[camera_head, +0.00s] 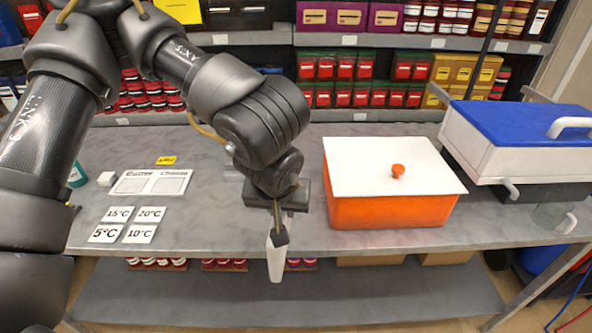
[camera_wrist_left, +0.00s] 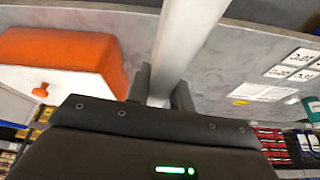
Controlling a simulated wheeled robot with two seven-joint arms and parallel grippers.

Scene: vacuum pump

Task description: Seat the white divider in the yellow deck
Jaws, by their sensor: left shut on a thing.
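My left gripper (camera_head: 279,236) points down near the table's front edge, between the card area and the orange box. It is shut on the white divider (camera_head: 276,262), a narrow white piece that hangs below the fingers and shows in front of the table edge. In the left wrist view the divider (camera_wrist_left: 187,38) is a long pale bar running up from between the fingers (camera_wrist_left: 163,85). The top of the divider is partly hidden by the fingers. I cannot make out a yellow deck in either view. My right gripper is not in view.
An orange box (camera_head: 390,211) with a white lid (camera_head: 375,165) stands right of the gripper. A blue-lidded white cooler (camera_head: 490,150) stands at far right. Temperature cards (camera_head: 118,214), a white two-panel sheet (camera_head: 152,182) and a small yellow tag (camera_head: 166,160) lie left on the grey table (camera_head: 215,215).

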